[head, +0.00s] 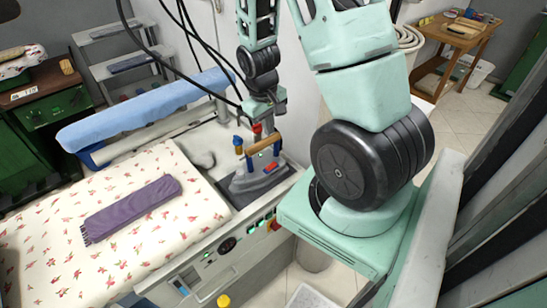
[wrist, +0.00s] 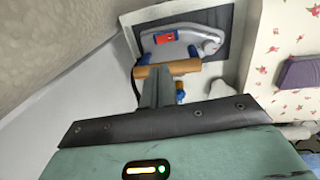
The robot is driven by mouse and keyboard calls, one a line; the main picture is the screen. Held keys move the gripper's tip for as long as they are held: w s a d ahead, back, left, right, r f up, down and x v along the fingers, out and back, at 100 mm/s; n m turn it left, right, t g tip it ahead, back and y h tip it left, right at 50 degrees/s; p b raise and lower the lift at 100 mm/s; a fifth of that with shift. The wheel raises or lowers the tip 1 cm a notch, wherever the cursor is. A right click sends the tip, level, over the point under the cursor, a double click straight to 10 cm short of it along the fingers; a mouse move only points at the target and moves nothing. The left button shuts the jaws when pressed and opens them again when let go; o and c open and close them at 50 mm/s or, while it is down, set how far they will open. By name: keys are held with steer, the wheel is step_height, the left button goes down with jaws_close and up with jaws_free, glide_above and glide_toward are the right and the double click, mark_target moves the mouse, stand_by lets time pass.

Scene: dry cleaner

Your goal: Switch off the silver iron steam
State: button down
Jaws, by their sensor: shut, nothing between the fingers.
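The silver iron (head: 251,181) rests on a dark pad at the right end of the pressing table. In the head view the fingertips are hard to make out against the iron's fittings.
The floral-covered table (head: 60,250) carries a folded purple cloth (head: 132,208). A blue-covered sleeve board (head: 145,108) stands behind it. A control panel (head: 228,245) with lit buttons lines the table's front. Black cables hang above the iron.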

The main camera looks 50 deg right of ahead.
mark_target(274, 164)
steer(key=f+p, duration=0.1)
steer(key=f, duration=0.3)
steer(key=d+f+p, duration=0.1)
steer(key=f+p, duration=0.1)
steer(key=f, duration=0.3)
steer(key=f+p, duration=0.1)
steer(key=f, duration=0.3)
steer(key=shift+s+d+f, duration=0.15)
steer(key=shift+d+f, duration=0.1)
steer(key=shift+f, duration=0.2)
steer(key=shift+d+f+b, duration=0.1)
steer(key=shift+f+b, duration=0.25)
steer(key=shift+b, duration=0.05)
steer(key=shift+r, duration=0.2)
steer(key=shift+a, duration=0.8)
steer(key=shift+r, duration=0.1)
